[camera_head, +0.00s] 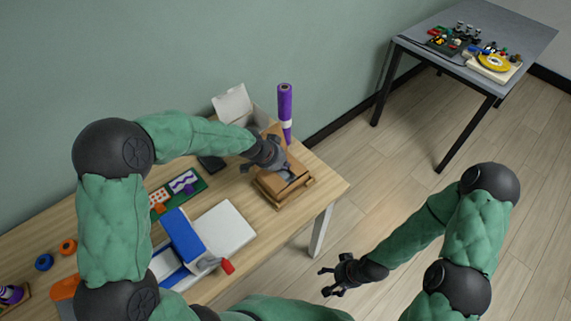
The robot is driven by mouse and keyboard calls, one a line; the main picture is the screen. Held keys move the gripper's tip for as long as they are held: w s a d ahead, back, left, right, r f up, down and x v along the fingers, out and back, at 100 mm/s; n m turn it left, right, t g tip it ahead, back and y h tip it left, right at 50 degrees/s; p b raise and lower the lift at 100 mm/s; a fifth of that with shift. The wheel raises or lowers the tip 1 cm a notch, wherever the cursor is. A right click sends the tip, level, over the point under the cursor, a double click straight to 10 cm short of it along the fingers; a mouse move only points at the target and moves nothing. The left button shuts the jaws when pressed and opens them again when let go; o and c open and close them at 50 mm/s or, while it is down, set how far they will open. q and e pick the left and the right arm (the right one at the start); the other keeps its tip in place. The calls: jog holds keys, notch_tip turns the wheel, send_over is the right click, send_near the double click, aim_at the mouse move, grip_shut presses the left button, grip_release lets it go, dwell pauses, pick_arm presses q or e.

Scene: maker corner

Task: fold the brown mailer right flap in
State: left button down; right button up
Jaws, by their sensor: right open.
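The brown mailer (290,194) is a small cardboard box near the right end of the wooden table. My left gripper (290,177) reaches down over it from the left and hides much of its top and inside. I cannot tell how the mailer's flaps lie, or whether the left gripper touches one. The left fingers are too small and covered to tell open from shut. My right gripper (328,282) is open and empty, out over the floor beyond the table's right side, well apart from the mailer.
A purple roll (285,105) stands upright behind the mailer, with an open white box (232,103) beside it. A grey table (420,50) stands far right.

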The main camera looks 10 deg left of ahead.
pick_arm(q)
jog(key=shift+s+f+b, duration=0.1)
jog(key=shift+f+b, duration=0.3)
jog(key=shift+a, duration=0.1)
jog(key=shift+f, duration=0.1)
dwell(0.5)
jog(key=shift+w+d+f, duration=0.15)
jog(key=shift+w+d, duration=0.25)
jog(key=shift+s, duration=0.1)
